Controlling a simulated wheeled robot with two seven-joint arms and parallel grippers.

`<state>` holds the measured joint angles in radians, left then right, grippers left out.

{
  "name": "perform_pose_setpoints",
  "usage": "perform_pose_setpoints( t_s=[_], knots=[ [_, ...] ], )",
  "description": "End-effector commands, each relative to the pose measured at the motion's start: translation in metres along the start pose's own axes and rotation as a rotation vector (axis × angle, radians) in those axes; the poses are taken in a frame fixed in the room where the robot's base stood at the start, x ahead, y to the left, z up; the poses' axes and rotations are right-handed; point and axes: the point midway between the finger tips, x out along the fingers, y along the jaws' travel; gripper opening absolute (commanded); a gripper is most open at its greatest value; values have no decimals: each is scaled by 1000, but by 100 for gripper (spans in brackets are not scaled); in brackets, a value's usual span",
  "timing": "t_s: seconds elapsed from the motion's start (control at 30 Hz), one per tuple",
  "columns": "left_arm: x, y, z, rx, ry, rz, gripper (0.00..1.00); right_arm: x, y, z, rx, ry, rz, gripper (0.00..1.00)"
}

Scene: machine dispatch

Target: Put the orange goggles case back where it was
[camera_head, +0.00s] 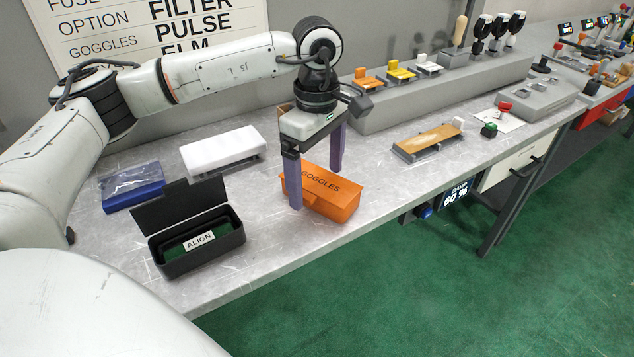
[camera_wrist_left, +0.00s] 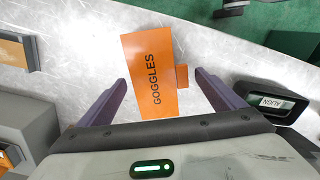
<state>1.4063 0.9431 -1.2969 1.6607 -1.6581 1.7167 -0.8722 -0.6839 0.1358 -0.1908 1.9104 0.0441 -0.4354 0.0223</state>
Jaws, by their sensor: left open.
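The orange goggles case (camera_head: 334,195) sits closed on the grey workbench near its front edge, with GOGGLES printed on its lid. In the left wrist view the case (camera_wrist_left: 150,75) lies below and between the spread fingers. My left gripper (camera_head: 317,176) points down at the case, one purple finger in front of its left end and the other behind it. It is open, with gaps to the case on both sides in the left wrist view (camera_wrist_left: 165,98). My right gripper is not in view.
An open black ALIGN box (camera_head: 196,252) stands left of the case. A blue packet (camera_head: 131,186) and a white block (camera_head: 222,148) lie behind. A yellow-topped plate (camera_head: 428,142) is to the right, and a grey raised console (camera_head: 440,85) runs along the back.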

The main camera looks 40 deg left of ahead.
Motion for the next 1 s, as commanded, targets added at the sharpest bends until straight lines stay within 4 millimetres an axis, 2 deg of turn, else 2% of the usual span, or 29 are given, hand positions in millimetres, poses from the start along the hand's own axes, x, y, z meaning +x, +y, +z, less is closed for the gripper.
perform_pose_setpoints(
  t_s=[0.2,0.43,0.63,1.0],
  knots=[
    [-49,1,1,1,-3,5,89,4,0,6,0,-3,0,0],
    [-88,1,1,1,-2,2,89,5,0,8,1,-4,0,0],
    [-99,0,0,0,-1,0,89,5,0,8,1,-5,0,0],
    [-100,0,0,1,-1,0,89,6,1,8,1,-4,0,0]
  ],
)
